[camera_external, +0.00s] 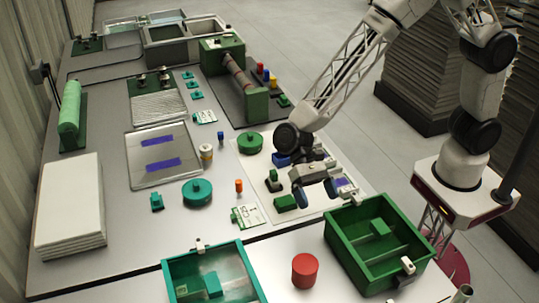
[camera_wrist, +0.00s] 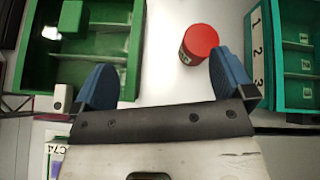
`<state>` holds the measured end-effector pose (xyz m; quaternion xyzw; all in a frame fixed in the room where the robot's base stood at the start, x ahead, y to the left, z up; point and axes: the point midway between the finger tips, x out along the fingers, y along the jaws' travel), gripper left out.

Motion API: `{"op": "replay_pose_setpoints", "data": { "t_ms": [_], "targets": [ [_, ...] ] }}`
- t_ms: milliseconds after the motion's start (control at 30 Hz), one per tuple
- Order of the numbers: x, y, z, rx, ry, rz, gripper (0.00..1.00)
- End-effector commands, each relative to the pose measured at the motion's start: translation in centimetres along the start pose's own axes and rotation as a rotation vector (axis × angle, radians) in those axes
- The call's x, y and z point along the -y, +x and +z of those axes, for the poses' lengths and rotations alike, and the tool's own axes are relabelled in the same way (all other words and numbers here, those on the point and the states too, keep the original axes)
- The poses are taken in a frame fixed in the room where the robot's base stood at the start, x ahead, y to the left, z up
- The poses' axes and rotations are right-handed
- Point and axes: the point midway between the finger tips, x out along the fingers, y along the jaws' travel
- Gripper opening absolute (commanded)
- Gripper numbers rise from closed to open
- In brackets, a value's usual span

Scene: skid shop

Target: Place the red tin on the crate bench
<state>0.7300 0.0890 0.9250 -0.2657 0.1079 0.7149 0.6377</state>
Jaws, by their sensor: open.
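The red tin (camera_external: 304,270) stands upright on the pale front bench (camera_external: 272,255) that bears two crates; I take this to be the crate bench. In the wrist view the tin (camera_wrist: 199,42) is seen from above, ahead of my right finger, with a red lid and a darker side showing. My gripper (camera_external: 320,190) is open and empty, above the larger bench behind the tin. Its blue fingers (camera_wrist: 163,75) are wide apart in the wrist view; the tin lies beyond them, apart from both.
A green crate (camera_external: 336,234) stands right of the tin and a teal crate (camera_external: 180,274) left of it; the bench between is clear. A dark gap separates this bench from the larger bench (camera_external: 110,205), which holds papers, green and teal parts and a green machine (camera_external: 256,104).

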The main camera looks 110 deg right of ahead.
Motion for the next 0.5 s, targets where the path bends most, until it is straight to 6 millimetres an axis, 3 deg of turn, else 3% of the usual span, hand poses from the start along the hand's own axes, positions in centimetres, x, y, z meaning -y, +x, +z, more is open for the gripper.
{"op": "replay_pose_setpoints", "data": {
  "t_ms": [100,500],
  "targets": [
    [-1.8,-1.4,2.9,-0.050,-0.082,0.037,1.00],
    [-8.8,-5.5,10.5,-0.223,-0.350,0.167,1.00]
  ]
}}
